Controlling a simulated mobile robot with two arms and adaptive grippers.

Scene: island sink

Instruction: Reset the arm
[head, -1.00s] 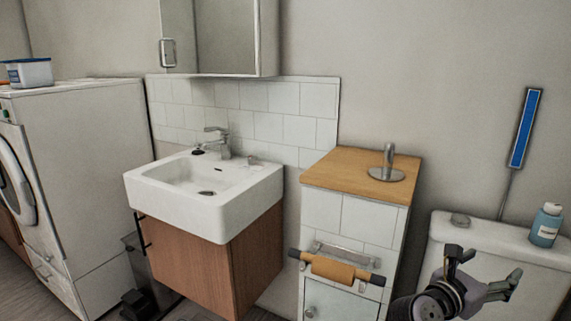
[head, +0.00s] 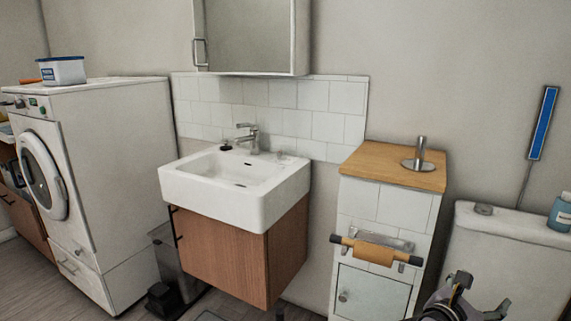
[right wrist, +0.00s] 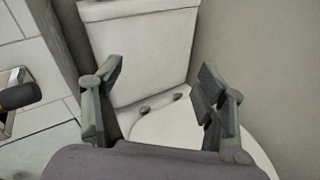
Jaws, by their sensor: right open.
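My right gripper (head: 482,308) shows at the bottom right of the head view, partly cut off by the lower edge. In the right wrist view its two fingers (right wrist: 160,100) stand wide apart with nothing between them. Beyond them is the white toilet (right wrist: 170,130), seen from above. The gripper is in front of the toilet cistern (head: 510,222) in the head view and touches nothing that I can see. My left gripper is in neither view.
A tiled cabinet (head: 385,205) with a wooden top and a roll bar (head: 375,250) stands left of the right gripper. A white sink (head: 235,187) and a washing machine (head: 85,180) are further left. A blue bottle (head: 562,212) stands on the cistern.

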